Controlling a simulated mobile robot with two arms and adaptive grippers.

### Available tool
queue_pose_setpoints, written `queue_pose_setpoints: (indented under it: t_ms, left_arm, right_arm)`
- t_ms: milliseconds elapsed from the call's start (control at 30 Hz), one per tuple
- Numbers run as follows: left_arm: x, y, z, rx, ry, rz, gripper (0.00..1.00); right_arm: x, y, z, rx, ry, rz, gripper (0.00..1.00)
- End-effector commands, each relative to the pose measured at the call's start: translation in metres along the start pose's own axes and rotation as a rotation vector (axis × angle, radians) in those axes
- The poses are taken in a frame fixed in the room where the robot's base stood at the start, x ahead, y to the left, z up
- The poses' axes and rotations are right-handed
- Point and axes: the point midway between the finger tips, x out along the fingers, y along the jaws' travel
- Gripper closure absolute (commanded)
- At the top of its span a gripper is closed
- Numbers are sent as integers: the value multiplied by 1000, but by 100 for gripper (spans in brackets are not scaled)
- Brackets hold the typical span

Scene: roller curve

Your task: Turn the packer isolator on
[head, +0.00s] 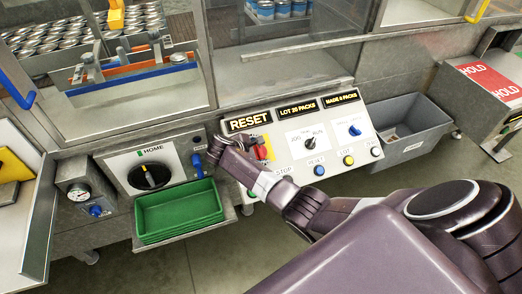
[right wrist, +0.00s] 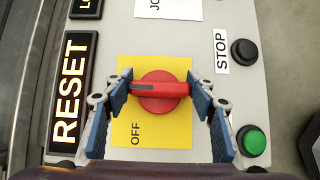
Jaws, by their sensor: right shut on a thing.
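The packer isolator is a red rotary handle (right wrist: 160,92) on a yellow plate (right wrist: 180,133), on the sloped control panel. In the right wrist view the handle lies level, with a dark mark toward its left end. The word OFF shows below and left of it; I see no ON word. My right gripper (right wrist: 160,84) is shut on the handle, one blue-padded finger at each end. In the head view the red handle (head: 262,152) is partly hidden by my right gripper (head: 246,146). My left gripper is not in view.
The panel holds a RESET display (head: 249,121), a black selector knob (head: 309,143) and several buttons. Stacked green trays (head: 178,212) sit left of my right arm, below the HOME dial (head: 149,176). A grey bin (head: 408,128) stands right of the panel.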

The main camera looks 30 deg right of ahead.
Motion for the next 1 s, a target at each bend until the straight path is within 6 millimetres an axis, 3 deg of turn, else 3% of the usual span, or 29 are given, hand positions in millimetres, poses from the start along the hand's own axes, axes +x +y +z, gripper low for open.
queue_pose_setpoints:
  t_ms: [367,400,533,867,1000]
  left_arm:
    - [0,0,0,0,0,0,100]
    - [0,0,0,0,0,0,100]
    - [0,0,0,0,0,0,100]
    - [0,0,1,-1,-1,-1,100]
    - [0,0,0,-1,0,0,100]
  right_arm:
    - [0,-1,0,7,0,-6,73]
    - [0,-1,0,7,0,-6,45]
    - [0,-1,0,6,0,-5,31]
    - [-2,0,0,5,0,-3,30]
    - [-13,0,-1,5,2,-1,30]
